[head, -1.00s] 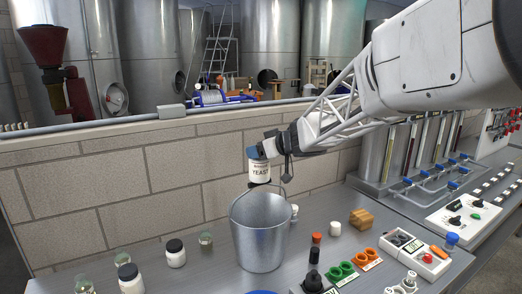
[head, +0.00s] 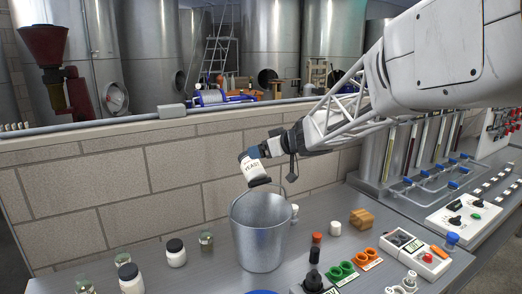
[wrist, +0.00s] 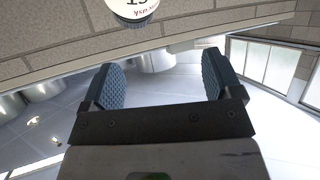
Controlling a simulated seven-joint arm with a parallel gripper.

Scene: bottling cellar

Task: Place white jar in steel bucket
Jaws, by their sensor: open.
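A white jar (head: 251,170) with a YEAST label and a dark lid hangs tilted in the air, lid end down, above the steel bucket. The steel bucket (head: 259,240) stands upright on the bench with its handle raised. My gripper (head: 251,154) is above the bucket at the jar's upper end. In the wrist view my gripper (wrist: 163,82) is open, with nothing between its blue pads. There the jar (wrist: 132,8) shows at the top edge, beyond the fingertips and apart from them. The bucket's inside is mostly hidden.
Two white jars with black lids (head: 176,252) and some clear glass jars (head: 206,240) stand left of the bucket. Right of it are a small white container (head: 335,228), a wooden block (head: 361,219) and control panels (head: 416,252). A block wall (head: 120,180) runs behind the bench.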

